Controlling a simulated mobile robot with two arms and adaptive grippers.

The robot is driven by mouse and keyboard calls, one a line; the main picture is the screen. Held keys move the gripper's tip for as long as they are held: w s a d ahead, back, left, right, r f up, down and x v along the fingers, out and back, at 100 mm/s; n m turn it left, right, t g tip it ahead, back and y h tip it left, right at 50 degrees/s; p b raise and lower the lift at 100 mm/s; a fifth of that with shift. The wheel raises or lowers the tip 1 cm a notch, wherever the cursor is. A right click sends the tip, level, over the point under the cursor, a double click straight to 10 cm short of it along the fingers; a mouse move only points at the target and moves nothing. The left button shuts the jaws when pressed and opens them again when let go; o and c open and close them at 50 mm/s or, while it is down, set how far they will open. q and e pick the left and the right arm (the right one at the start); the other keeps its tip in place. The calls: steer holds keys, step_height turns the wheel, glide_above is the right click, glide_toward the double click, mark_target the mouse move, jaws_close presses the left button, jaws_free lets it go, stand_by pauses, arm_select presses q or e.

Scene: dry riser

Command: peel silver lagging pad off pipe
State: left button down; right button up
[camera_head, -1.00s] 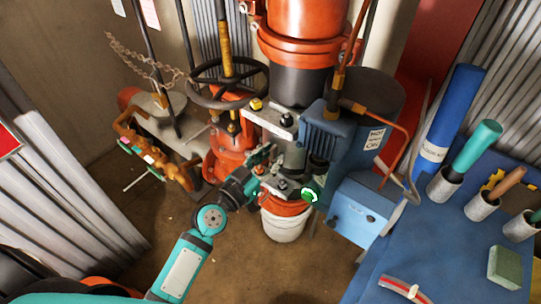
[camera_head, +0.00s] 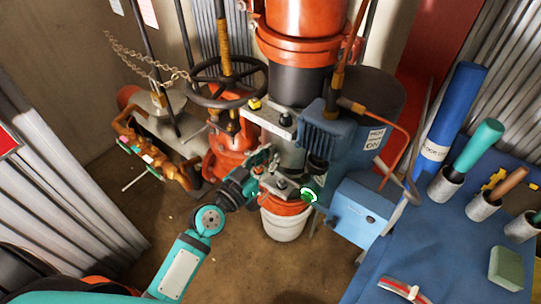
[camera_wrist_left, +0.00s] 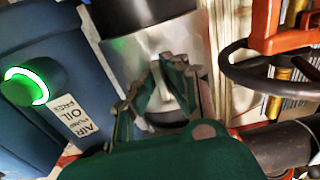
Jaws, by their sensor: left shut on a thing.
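The silver lagging pad (camera_wrist_left: 150,58) is wrapped on the upright pipe in the left wrist view, below a dark pipe section. In the head view the silver-grey pipe section (camera_head: 291,157) stands between the orange valve and the blue pump. My left gripper (camera_head: 268,158) reaches it from the left, beside the pipe. In the left wrist view its green fingers (camera_wrist_left: 176,82) are closed against the silver surface, shut on the pad; the exact grip line is hard to see. My right gripper is not in view.
A blue pump (camera_head: 325,135) with a green-lit button (camera_head: 309,196) stands close right of the pipe. A black handwheel (camera_head: 228,82) is close at left. A white bucket (camera_head: 285,224) stands below. A blue workbench (camera_head: 425,250) holds tools at right.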

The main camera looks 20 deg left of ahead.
arm_select(q)
steer(key=shift+s, duration=0.15)
steer(key=shift+s+a+f, duration=0.1)
steer(key=shift+s, duration=0.1)
steer(key=shift+s+a, duration=0.15)
steer(key=shift+s, duration=0.15)
steer(key=shift+b+v, duration=0.55)
steer(key=shift+v, duration=1.1)
steer(key=b, duration=0.1)
glide_toward(270, 157)
steer(key=shift+w+r, duration=0.1)
steer(key=shift+r, duration=0.15)
